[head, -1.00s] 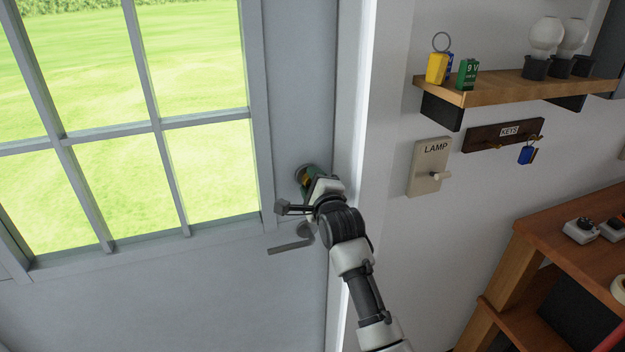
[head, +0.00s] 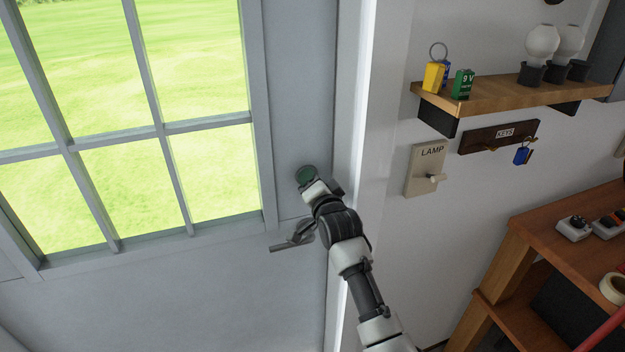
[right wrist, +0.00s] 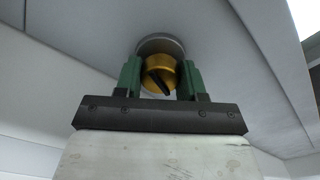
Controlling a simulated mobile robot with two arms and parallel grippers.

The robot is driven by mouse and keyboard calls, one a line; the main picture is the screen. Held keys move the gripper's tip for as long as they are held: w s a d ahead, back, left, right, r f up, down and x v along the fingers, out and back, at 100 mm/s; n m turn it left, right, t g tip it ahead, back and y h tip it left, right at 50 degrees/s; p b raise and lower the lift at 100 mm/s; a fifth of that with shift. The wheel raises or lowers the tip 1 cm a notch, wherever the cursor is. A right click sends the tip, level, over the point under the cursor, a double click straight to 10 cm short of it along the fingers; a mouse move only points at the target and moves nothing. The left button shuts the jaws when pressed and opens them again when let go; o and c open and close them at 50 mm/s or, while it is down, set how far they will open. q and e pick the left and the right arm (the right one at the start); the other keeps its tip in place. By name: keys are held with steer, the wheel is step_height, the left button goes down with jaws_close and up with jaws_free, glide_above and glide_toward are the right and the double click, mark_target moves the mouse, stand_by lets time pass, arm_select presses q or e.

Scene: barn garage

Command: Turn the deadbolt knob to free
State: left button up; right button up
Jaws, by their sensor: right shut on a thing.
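The deadbolt knob (right wrist: 158,73) is a gold cylinder with a dark, tilted bar across its face, on a round grey plate (right wrist: 160,44) in the right wrist view. My right gripper (right wrist: 160,80) has its green fingers on both sides of the knob and is shut on it. In the head view the right gripper (head: 307,175) is at the door's right edge, and it hides the knob there. My left gripper is not in view.
The grey door (head: 180,290) has a paned window, and a lever handle (head: 292,244) sits just below my right gripper. Right of the door frame are a lamp switch (head: 425,168), a key rack (head: 498,137), a shelf (head: 500,95) and a wooden workbench (head: 560,215).

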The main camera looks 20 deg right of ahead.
steer(key=shift+n+p, duration=0.45)
steer(key=shift+n, duration=1.75)
steer(key=o, duration=0.9)
steer(key=shift+s+d+b, duration=0.15)
steer(key=shift+s+b, duration=1.1)
steer(key=shift+s, duration=4.15)
steer(key=shift+f, duration=0.1)
